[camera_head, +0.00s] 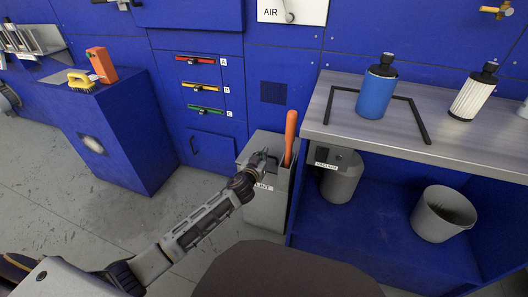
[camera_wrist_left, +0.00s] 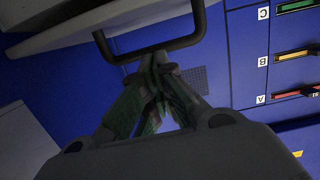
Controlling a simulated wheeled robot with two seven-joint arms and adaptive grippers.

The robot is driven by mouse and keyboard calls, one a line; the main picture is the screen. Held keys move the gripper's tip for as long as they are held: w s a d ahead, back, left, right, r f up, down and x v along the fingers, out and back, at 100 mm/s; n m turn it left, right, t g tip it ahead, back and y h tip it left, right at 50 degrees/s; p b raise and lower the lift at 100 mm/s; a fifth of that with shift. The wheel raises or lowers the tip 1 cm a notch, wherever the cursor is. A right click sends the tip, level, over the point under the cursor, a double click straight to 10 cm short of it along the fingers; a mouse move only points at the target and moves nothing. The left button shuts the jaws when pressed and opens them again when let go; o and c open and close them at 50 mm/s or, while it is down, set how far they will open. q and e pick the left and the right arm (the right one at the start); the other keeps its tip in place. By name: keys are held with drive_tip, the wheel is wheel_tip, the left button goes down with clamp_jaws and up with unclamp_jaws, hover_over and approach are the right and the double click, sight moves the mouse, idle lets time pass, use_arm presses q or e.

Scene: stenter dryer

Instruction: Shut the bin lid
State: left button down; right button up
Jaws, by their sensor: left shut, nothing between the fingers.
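The grey bin (camera_head: 265,208), with a label that seems to read LINT, stands on the floor left of the bench. Its top looks open at the left. An upright orange piece (camera_head: 290,138) rises at its right side; it may be the raised lid seen edge-on, but I cannot be sure. My left gripper (camera_head: 263,162) is over the bin's top, left of the orange piece, with a small gap visible. In the left wrist view its fingers (camera_wrist_left: 158,62) are together and empty, close to a dark bar (camera_wrist_left: 150,54); contact is unclear. My right gripper is not in view.
The bench (camera_head: 440,140) at right carries a blue canister (camera_head: 376,92), a white ribbed canister (camera_head: 473,94) and a black frame (camera_head: 412,102). Below are a grey container (camera_head: 341,180) and an open bucket (camera_head: 443,215). A blue cabinet (camera_head: 125,135) stands left. Floor between is clear.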

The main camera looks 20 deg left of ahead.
use_arm(q)
drive_tip(key=shift+s+f, duration=0.2)
drive_tip(key=shift+f, duration=0.5)
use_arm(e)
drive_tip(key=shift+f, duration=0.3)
use_arm(q)
drive_tip(key=shift+r, duration=0.2)
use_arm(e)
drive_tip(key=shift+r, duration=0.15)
use_arm(q)
drive_tip(key=shift+s+a+r+p, duration=0.1)
drive_tip(key=shift+s+r+p, duration=0.05)
drive_tip(key=shift+r+p, duration=0.75)
drive_tip(key=shift+s+r+p, duration=0.15)
drive_tip(key=shift+r+p, duration=0.6)
drive_tip(key=shift+r, duration=0.15)
drive_tip(key=shift+s+r, duration=0.1)
drive_tip(key=shift+s, duration=0.05)
drive_tip(key=s+p, duration=0.2)
drive_tip(key=s, duration=0.7)
drive_tip(key=shift+s+a+r, duration=0.15)
drive_tip(key=shift+s, duration=0.25)
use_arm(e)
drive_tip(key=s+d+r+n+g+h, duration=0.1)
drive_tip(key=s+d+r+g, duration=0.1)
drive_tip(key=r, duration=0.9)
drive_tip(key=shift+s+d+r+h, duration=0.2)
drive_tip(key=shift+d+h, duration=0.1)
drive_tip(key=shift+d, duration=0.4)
